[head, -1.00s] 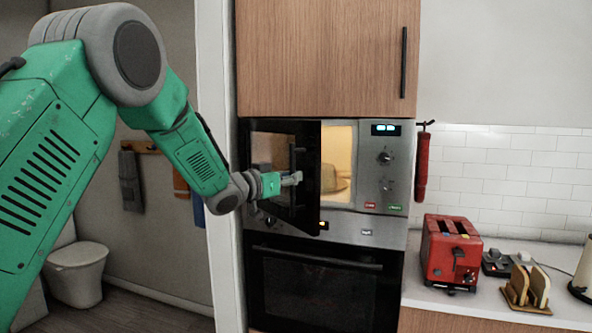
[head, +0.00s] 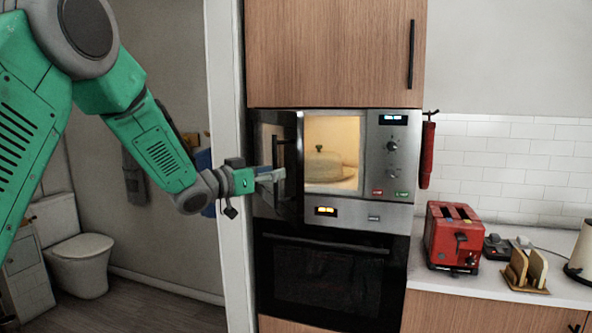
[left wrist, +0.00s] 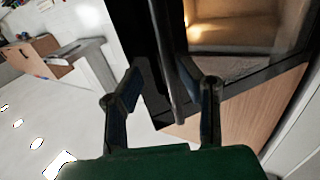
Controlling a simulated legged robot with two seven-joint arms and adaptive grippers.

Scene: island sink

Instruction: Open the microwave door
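The microwave (head: 390,150) is built in above a black oven. Its dark door (head: 290,195) stands swung wide open to the left, showing the lit cavity (head: 350,135). My left gripper (head: 276,175) is at the outer side of the door, by its dark vertical handle (head: 280,152). In the left wrist view, my left gripper (left wrist: 160,68) has its fingers spread, with the handle bar (left wrist: 168,80) running between them. A gap shows beside the bar, so the fingers look not closed on it. My right gripper is not in view.
A domed dish (head: 324,166) sits inside the microwave. The oven (head: 325,285) is below and a wooden cupboard (head: 335,50) above. A white wall edge (head: 228,180) stands close left of the door. A red toaster (head: 453,237) is on the right counter.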

